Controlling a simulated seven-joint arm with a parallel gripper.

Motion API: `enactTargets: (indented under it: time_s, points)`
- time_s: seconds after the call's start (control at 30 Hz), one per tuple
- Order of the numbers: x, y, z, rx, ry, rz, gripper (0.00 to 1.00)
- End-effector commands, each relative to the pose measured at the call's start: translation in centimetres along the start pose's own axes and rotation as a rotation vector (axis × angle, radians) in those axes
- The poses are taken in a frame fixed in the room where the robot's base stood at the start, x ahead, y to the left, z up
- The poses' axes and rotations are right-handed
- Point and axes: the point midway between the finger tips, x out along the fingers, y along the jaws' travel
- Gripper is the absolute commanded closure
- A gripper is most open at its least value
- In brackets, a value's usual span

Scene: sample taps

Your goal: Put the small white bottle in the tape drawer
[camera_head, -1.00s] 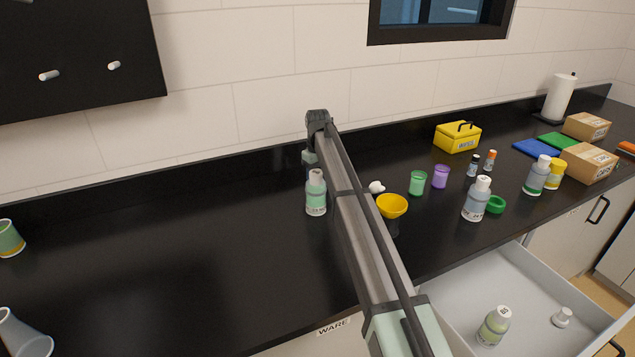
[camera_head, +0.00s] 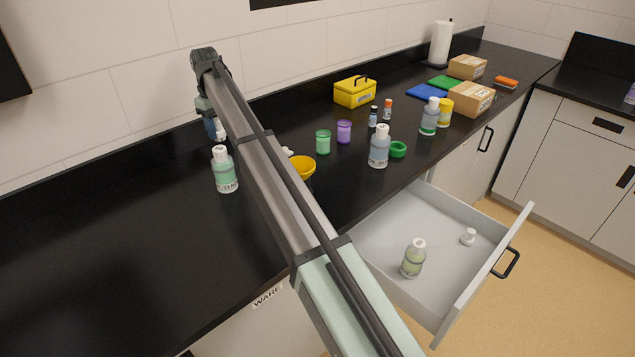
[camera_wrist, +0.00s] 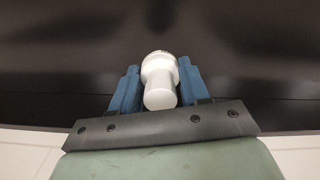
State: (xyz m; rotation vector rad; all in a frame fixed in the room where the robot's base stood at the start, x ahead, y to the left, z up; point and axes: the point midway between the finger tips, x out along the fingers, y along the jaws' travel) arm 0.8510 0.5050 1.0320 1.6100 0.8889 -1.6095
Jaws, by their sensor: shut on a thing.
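The small white bottle (camera_wrist: 159,80) is between the two blue fingers of my gripper (camera_wrist: 160,92) in the wrist view, and the gripper is shut on it. In the head view my gripper (camera_head: 213,128) is at the back left of the black counter, with the white bottle (camera_head: 221,131) showing at its fingers. I cannot tell how far above the counter the bottle is. An open grey drawer (camera_head: 385,225) is at the lower right; no label on it is readable.
My arm crosses the counter diagonally. A green-labelled bottle (camera_head: 225,172) stands close to my gripper. A yellow funnel (camera_head: 301,167), green cup (camera_head: 323,142), purple cup (camera_head: 344,131) and grey bottle (camera_head: 379,148) stand right of the arm. The counter's left part is clear.

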Motion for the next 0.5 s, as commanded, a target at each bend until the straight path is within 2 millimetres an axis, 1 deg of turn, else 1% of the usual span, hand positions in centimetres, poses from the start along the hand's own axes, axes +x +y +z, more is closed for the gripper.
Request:
enactTargets:
  time_s: [0.17, 0.27, 0.37, 0.47, 0.5]
  points:
    - [-0.3, 0.5, 0.4, 0.009, 0.000, 0.000, 0.85]
    - [-0.6, 1.8, 1.6, 0.036, 0.000, 0.000, 0.85]
    - [-1.0, 4.2, 3.8, 0.082, 0.000, 0.000, 0.85]
    - [-1.6, 7.1, 6.7, 0.146, 0.000, 0.000, 0.85]
    - [-1.8, 8.3, 8.0, 0.173, 0.000, 0.000, 0.85]
